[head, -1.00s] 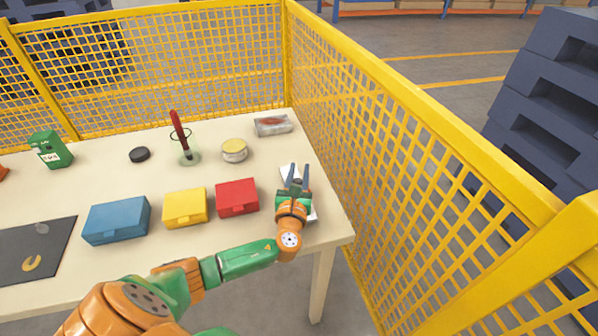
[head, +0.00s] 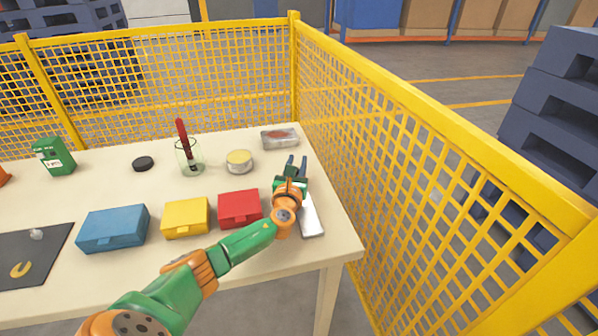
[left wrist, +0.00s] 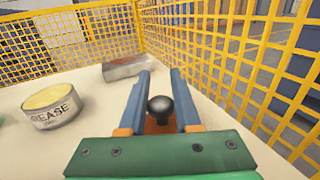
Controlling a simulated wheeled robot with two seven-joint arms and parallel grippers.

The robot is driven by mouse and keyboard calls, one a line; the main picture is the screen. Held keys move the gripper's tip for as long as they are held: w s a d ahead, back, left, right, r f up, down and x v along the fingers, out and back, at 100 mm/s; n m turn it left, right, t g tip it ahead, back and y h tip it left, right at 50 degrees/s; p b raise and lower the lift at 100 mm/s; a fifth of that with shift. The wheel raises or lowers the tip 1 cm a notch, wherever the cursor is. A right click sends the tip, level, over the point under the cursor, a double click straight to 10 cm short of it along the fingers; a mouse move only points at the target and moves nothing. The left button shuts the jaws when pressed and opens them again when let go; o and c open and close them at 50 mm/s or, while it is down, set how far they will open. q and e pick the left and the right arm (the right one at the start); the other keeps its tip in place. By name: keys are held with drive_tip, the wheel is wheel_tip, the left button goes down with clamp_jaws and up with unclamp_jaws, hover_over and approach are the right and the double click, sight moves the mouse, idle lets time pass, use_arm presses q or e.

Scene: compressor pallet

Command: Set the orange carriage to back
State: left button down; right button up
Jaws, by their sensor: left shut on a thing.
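The orange carriage (left wrist: 160,126) shows in the left wrist view as a small orange patch under a round black knob (left wrist: 160,108). My left gripper (left wrist: 160,88) has a finger on each side of the knob and is shut on it. In the head view my left gripper (head: 297,162) is over the back part of a pale grey rail plate (head: 311,217) near the table's right edge. The front part of the plate is bare. My gripper hides the carriage and the plate's back end there. My right gripper is not in view.
A grey box with a red top (head: 280,138) lies behind the gripper. A grease tin (head: 239,162) stands to its left. Red (head: 239,208), yellow (head: 185,217) and blue (head: 113,229) boxes sit further left. A yellow mesh fence (head: 400,150) runs close along the right side.

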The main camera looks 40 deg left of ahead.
use_arm(q)
drive_tip(key=c, duration=0.7)
unclamp_jaws()
drive_tip(key=shift+w+a+r, duration=0.1)
drive_tip(key=shift+a+r, duration=0.05)
drive_tip(key=shift+o, duration=0.4)
drive_tip(key=shift+w+a, duration=0.1)
drive_tip(key=p+v, duration=0.2)
drive_tip(key=v, duration=0.4)
drive_tip(key=shift+s, duration=0.25)
drive_tip(key=shift+s+d, duration=0.3)
drive_tip(key=shift+s, duration=0.05)
